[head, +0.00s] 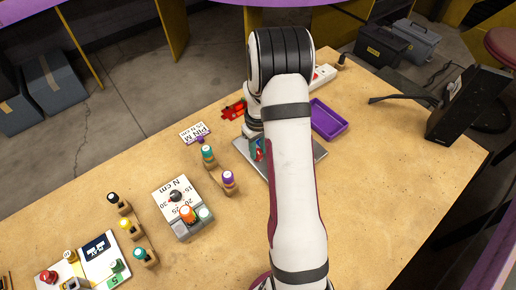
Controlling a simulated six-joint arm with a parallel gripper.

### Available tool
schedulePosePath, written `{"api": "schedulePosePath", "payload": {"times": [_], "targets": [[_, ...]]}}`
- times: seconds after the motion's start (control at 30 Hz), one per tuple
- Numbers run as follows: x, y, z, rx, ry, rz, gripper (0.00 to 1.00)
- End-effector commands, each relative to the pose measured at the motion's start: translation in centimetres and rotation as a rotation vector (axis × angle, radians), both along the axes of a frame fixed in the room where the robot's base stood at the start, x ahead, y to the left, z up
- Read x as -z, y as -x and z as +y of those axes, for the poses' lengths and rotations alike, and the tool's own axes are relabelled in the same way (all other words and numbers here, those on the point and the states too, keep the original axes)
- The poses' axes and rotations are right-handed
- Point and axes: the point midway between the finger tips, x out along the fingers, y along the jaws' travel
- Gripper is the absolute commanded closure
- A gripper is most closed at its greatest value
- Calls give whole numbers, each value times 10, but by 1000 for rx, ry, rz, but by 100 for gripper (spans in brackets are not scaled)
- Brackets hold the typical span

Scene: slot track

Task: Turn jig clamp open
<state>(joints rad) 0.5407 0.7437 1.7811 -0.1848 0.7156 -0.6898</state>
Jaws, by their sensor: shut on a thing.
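A grey metal jig plate (314,152) lies on the wooden table, partly hidden behind my arm. A small blue and red part, seemingly of the jig clamp (258,151), shows on the plate's left side, just left of my forearm. My gripper (254,135) points down over this part, close to the plate. It is shut on what appears to be the jig clamp. The fingertips and most of the clamp are hidden by my arm, so the clamp's angle cannot be told.
A purple tray (327,119) lies right of the plate; a red item (234,110) lies behind it. A black monitor (466,105) stands right. The front right table is clear.

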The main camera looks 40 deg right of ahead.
Motion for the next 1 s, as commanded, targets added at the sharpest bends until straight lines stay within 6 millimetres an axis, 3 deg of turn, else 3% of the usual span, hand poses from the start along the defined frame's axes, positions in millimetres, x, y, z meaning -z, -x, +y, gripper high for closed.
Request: {"api": "schedulePosePath", "payload": {"times": [0.43, 1.0], "targets": [[0, 1, 0, -254, -2, 3, 100], [0, 1, 0, -313, -2, 3, 100]]}}
